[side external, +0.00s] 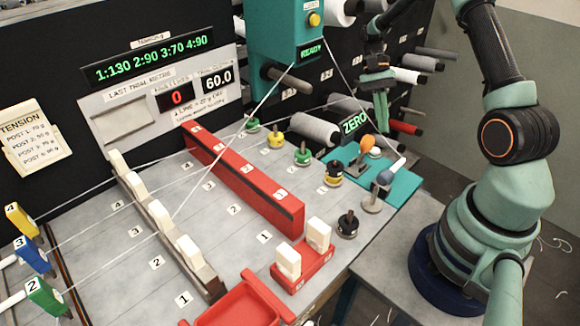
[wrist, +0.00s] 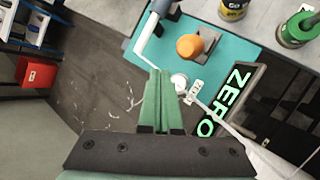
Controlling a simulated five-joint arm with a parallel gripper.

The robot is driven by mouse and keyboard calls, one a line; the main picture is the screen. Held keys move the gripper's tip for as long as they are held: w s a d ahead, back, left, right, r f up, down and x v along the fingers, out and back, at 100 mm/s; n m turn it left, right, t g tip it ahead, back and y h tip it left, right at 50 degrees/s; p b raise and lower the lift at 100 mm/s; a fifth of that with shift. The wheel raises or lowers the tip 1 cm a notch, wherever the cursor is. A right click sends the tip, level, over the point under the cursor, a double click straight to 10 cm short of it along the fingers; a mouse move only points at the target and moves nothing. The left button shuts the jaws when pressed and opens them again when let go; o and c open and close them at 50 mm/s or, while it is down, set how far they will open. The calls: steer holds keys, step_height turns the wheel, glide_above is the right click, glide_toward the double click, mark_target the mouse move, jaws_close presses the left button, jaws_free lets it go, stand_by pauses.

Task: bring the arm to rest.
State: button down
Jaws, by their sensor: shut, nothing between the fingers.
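My gripper (side external: 381,118) points down above the back part of the teal mat (side external: 405,188) in the side view. Its green fingers are together and hold nothing; they also show shut in the wrist view (wrist: 158,74). An orange-topped tool (side external: 367,144) and a blue-grey-topped tool (side external: 385,177) stand on the mat, apart from the fingers. The orange top (wrist: 189,46) is just beyond the fingertips in the wrist view. A small white round piece (wrist: 180,81) is beside the fingertips. Whether the fingers touch anything below cannot be told.
The ZERO display (side external: 355,121) stands left of the gripper. A teal box reading READY (side external: 285,45) hangs farther left, with a thread running down. Several spools on pegs (side external: 407,75) project from the black wall close behind. A long red bar (side external: 245,180) lies across the board.

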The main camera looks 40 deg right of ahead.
steer(key=w+a+r+n+t+h, duration=0.2)
steer(key=a+r+n+t+h, duration=0.25)
steer(key=a+r+n, duration=0.55)
steer(key=s+a+r+n+t, duration=0.3)
steer(key=a+r+n+t, duration=0.1)
steer(key=a+r+t, duration=0.3)
steer(key=shift+s+a+r, duration=0.3)
steer(key=shift+s+a, duration=0.1)
steer(key=shift+a, duration=0.5)
steer(key=shift+y, duration=0.25)
